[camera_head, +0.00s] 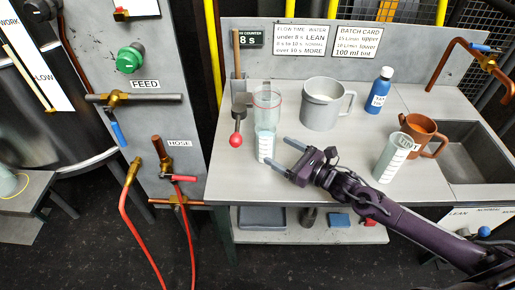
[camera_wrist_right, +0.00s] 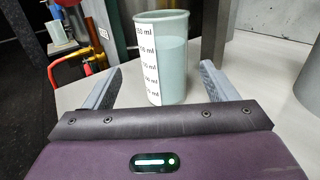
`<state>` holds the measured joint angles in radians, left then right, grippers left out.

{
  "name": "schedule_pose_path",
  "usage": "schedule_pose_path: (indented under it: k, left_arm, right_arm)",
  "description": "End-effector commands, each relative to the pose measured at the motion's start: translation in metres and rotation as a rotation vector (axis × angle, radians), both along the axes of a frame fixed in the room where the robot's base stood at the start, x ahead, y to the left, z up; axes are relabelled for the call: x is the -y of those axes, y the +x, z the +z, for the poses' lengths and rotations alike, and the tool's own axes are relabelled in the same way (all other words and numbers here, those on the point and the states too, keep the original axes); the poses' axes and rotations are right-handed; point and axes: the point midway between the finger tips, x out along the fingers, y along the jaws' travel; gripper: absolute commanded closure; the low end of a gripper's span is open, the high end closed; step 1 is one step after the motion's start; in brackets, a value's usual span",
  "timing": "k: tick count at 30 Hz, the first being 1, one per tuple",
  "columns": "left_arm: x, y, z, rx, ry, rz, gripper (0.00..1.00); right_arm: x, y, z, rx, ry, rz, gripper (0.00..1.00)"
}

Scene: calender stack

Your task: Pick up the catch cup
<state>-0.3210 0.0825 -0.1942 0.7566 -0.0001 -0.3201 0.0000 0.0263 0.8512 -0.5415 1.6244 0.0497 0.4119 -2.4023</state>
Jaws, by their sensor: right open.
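The catch cup appears to be the pale blue-green graduated cup (camera_wrist_right: 172,60) with a white ml label, upright on the bench in the right wrist view. My right gripper (camera_head: 279,152) is open, low over the bench on the near right side of the cup. In the wrist view its fingers point to either side of the cup. I cannot tell whether they touch it. My left gripper is not in view.
A grey mug (camera_head: 322,104) stands behind the gripper. A second graduated cup (camera_head: 393,158), a brown TINT jug (camera_head: 425,134) and a blue bottle (camera_head: 379,91) stand to the right, near the sink (camera_head: 473,150). A red-ball handle (camera_head: 236,140) is left of the cup.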

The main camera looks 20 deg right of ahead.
Motion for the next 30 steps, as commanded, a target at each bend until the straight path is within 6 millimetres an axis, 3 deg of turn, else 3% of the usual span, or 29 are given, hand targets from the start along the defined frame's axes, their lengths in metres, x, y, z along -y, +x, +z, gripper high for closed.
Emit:
schedule_pose_path:
  k: [2,20,30]
  left_arm:
    - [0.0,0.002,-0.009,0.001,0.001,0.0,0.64]
    - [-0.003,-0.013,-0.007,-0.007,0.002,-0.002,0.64]
    - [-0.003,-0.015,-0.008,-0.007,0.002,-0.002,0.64]
  right_arm:
    - [0.0,0.001,-0.01,0.002,-0.001,0.0,0.21]
    - [-0.04,0.061,-0.01,0.002,0.002,-0.001,0.21]
    - [-0.043,0.065,-0.011,0.0,-0.001,0.001,0.24]
